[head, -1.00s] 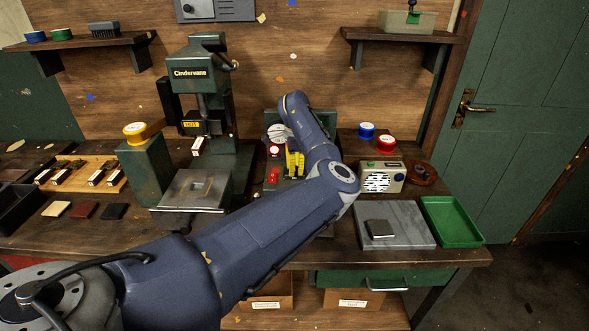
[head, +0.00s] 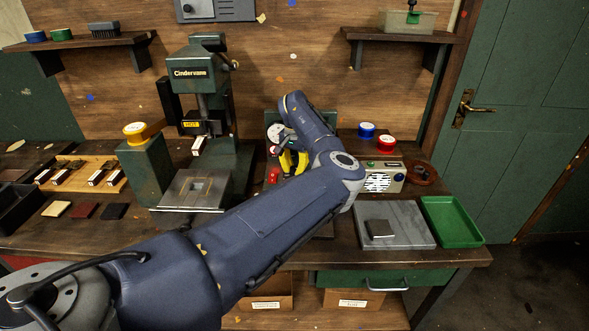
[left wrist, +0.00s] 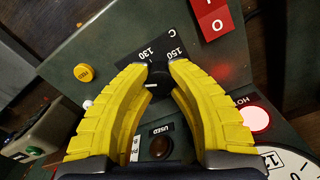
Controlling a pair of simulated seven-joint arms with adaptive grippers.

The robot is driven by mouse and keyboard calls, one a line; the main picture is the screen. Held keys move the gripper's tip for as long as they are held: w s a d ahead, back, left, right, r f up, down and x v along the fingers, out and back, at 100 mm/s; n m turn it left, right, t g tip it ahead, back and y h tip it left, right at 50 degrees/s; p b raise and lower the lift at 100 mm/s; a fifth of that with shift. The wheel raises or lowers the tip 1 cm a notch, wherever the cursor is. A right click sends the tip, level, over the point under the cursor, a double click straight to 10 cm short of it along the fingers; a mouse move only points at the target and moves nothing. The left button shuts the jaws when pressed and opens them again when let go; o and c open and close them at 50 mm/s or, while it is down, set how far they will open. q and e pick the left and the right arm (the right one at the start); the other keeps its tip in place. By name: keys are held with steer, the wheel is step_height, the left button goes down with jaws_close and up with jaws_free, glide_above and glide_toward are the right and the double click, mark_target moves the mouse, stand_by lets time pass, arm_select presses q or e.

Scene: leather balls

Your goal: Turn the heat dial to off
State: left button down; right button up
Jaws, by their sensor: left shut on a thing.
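The heat dial (left wrist: 160,80) is a small black knob on the sloped green control box, beside a black scale plate (left wrist: 150,50) with 130, 150 and C. My left gripper (left wrist: 158,70) has its yellow fingers shut on the dial, one on each side. Much of the dial and scale is hidden by the fingertips, and I cannot read its exact setting. In the head view the left gripper (head: 290,161) is at the control box, and the arm hides the dial. My right gripper is not in view.
A red switch (left wrist: 212,18) marked I and O, a glowing HOT lamp (left wrist: 256,117), a yellow button (left wrist: 84,72) and a white gauge (left wrist: 288,164) surround the dial. The green press (head: 206,75) stands left, and a radio (head: 383,178) right.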

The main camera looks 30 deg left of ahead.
arm_select(q)
steer(key=n, duration=0.6)
steer(key=shift+n, duration=0.3)
steer(key=n, duration=1)
steer(key=shift+n, duration=0.4)
steer(key=n, duration=0.5)
steer(key=shift+n, duration=0.4)
steer(key=c, duration=1)
jaws_free()
